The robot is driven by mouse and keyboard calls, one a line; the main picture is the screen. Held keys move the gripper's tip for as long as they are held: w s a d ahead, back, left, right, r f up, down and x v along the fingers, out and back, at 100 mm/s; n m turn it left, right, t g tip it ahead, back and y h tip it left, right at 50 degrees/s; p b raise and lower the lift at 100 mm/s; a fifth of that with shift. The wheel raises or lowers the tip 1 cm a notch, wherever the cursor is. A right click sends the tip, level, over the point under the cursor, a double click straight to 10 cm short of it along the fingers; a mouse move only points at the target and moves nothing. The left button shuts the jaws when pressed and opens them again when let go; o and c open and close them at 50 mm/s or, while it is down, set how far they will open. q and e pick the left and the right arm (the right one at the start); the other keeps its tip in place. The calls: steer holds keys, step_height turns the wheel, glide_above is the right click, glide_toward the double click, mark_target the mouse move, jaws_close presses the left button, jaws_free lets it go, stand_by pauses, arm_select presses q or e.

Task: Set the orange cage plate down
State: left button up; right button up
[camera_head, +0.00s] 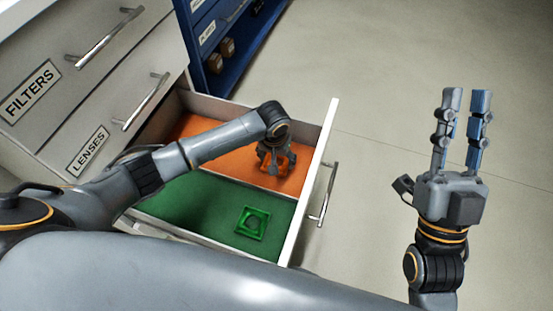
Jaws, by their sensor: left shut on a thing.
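My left gripper (273,160) reaches down into the open drawer, over its orange compartment (203,128). It is shut on the orange cage plate (284,166), which is mostly hidden by the fingers and blends with the orange floor. I cannot tell whether the plate touches the compartment floor. A green square cage plate (253,223) with a round hole lies in the green compartment (185,207) of the same drawer. My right gripper (466,100) is raised outside the drawer at the right, its two fingers apart and empty.
The drawer's white front panel (312,185) carries a metal handle (326,193). Closed drawers labelled FILTERS (29,91) and LENSES (88,150) are at the left. A blue cabinet (238,62) with small brown blocks stands behind. The floor at the right is clear.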

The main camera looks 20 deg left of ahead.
arm_select(q)
steer(key=shift+f, duration=0.1)
steer(key=o, duration=1.2)
